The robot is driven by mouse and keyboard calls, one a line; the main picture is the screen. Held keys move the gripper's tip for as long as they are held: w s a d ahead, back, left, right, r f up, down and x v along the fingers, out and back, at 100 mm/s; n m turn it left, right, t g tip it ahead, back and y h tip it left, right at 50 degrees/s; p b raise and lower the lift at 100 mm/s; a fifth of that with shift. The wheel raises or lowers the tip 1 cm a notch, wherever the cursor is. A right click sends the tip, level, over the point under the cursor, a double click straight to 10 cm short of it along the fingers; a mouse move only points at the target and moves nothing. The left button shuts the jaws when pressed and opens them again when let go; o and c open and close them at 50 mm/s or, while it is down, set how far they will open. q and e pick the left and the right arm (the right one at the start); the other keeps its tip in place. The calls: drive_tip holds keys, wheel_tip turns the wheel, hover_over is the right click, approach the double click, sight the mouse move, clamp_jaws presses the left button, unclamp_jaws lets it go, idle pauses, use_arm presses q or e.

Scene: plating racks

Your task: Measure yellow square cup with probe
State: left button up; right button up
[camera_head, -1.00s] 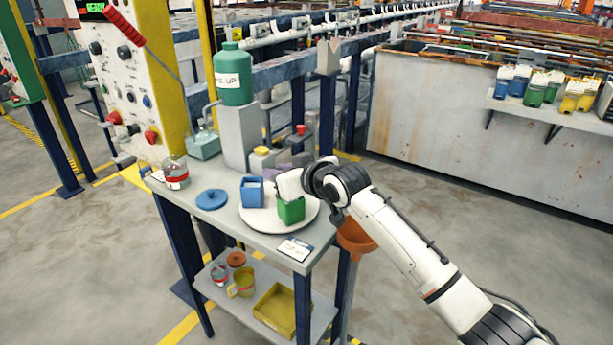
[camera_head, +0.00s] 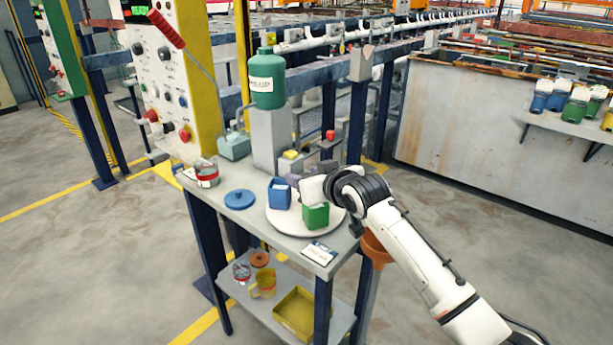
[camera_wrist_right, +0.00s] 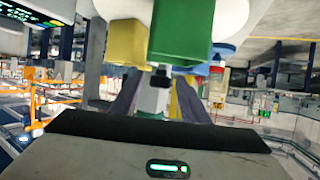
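The yellow square cup (camera_head: 290,157) shows only in small part behind the blue cup (camera_head: 279,192) in the head view. It is clearer in the right wrist view (camera_wrist_right: 127,42), left of the green cup (camera_wrist_right: 181,30). The green cup (camera_head: 316,215) stands at the front of the round white plate (camera_head: 290,222). My right gripper (camera_head: 311,170) is low over the plate, behind the green cup. In the wrist view its two dark fingers (camera_wrist_right: 156,105) are spread apart, with nothing clearly held between them. I cannot pick out the probe with certainty. My left gripper is out of view.
The table (camera_head: 240,220) also bears a blue disc (camera_head: 239,199), a glass jar (camera_head: 206,173) and a green bottle (camera_head: 268,80) on a block. A red-knobbed device (camera_head: 329,142) stands behind. A lower shelf holds a yellow tray (camera_head: 298,313). A control panel (camera_head: 168,90) rises at left.

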drive_tip(key=shift+s+d+r, duration=0.1)
drive_tip(key=v, duration=1)
drive_tip(key=shift+s, duration=0.1)
idle(0.4)
